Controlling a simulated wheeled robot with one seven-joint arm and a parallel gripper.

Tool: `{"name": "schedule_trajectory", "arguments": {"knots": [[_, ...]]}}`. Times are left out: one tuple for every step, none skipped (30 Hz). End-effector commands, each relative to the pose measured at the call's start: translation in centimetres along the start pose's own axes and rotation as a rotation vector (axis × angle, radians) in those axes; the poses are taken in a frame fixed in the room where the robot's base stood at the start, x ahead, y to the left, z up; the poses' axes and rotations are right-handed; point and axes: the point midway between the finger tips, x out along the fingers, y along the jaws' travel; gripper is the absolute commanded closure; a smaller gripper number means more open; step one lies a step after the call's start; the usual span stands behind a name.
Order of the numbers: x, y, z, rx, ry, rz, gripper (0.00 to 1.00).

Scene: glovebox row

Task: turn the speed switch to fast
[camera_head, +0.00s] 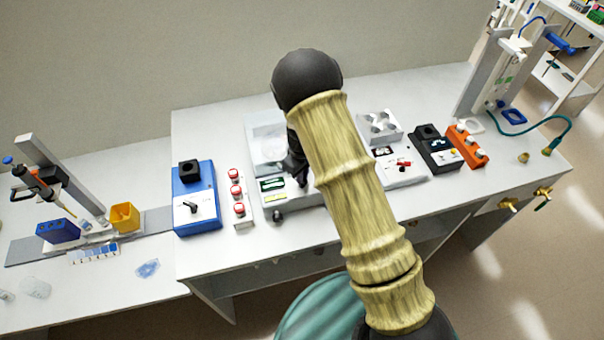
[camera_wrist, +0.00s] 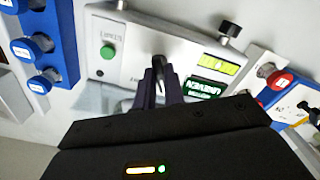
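I cannot read which control is labelled as the speed switch. In the wrist view a small black lever (camera_wrist: 160,70) stands on a white panel (camera_wrist: 128,62), between or just beyond my fingertips. My gripper (camera_wrist: 160,82) has its two dark fingers close together at this lever; whether they press on it is unclear. In the head view my gripper (camera_head: 295,168) is over the white device (camera_head: 262,130), and my arm hides part of it. A blue box (camera_head: 194,225) on the left has a black lever (camera_head: 192,208) on a white plate.
The panel has a green button (camera_wrist: 109,52), a green display (camera_wrist: 205,88) and a black knob (camera_wrist: 229,29). Red buttons (camera_head: 236,190) stand left of the device. A black box (camera_head: 434,148) stands right.

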Motion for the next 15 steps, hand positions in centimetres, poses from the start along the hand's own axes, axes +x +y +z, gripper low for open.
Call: {"name": "schedule_trajectory", "arguments": {"knots": [[-0.03, 0.03, 0.00, 0.000, 0.000, 0.001, 1.00], [-0.03, 0.03, 0.00, 0.001, 0.000, 0.001, 1.00], [-0.03, 0.04, 0.00, 0.002, 0.000, 0.001, 1.00], [-0.03, 0.04, 0.00, 0.003, 0.000, 0.001, 1.00], [-0.03, 0.04, 0.00, 0.006, 0.000, 0.001, 1.00], [-0.02, 0.04, 0.00, 0.010, 0.000, 0.001, 1.00], [-0.02, 0.04, -0.01, 0.014, 0.001, 0.001, 1.00], [-0.01, 0.05, 0.00, 0.020, 0.001, 0.001, 1.00], [-0.01, 0.06, -0.01, 0.029, 0.001, 0.001, 1.00], [0.00, 0.07, -0.01, 0.039, 0.001, 0.001, 1.00], [0.00, 0.08, -0.02, 0.048, 0.001, 0.001, 1.00], [0.00, 0.09, -0.03, 0.064, 0.002, 0.002, 1.00], [0.01, 0.09, -0.03, 0.077, 0.002, 0.002, 1.00], [0.01, 0.08, -0.04, 0.091, 0.002, 0.002, 1.00], [0.01, 0.08, -0.05, 0.112, 0.002, 0.002, 1.00]]}}
